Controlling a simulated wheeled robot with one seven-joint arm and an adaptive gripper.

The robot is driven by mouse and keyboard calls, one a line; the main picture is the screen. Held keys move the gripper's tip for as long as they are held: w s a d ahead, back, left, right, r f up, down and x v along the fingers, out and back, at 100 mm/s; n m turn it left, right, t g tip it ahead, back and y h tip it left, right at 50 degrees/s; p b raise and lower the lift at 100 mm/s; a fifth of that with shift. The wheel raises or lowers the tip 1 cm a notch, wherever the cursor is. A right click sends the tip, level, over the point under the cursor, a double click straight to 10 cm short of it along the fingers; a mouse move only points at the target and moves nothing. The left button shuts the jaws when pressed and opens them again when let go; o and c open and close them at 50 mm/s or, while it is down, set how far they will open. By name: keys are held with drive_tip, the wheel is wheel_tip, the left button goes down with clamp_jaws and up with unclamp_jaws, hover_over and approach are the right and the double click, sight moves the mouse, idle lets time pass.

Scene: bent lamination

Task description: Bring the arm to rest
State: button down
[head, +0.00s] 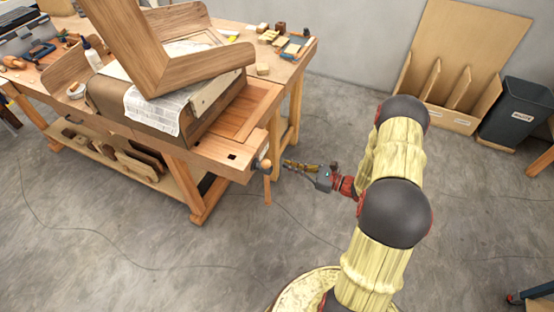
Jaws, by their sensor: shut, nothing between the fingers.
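My arm (392,213), in a pale yellow cover with dark joints, rises from the bottom of the head view and bends over to the left. My gripper (288,164) points left, just right of the workbench's front right corner and close to the vise handle (267,188). The gripper is small in the picture; its fingers are together with nothing between them. I cannot tell how far it is from the vise handle.
A wooden workbench (215,147) holds bent wood pieces (140,50), newspaper (155,106) and small blocks (262,69). A wooden rack (450,115) and dark bin (517,112) stand by the wall. Concrete floor is clear between; a thin cable (130,268) crosses it at left.

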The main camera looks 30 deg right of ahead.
drive_tip(key=v, duration=0.4)
drive_tip(key=shift+s+d+p, duration=0.15)
drive_tip(key=shift+p, duration=0.2)
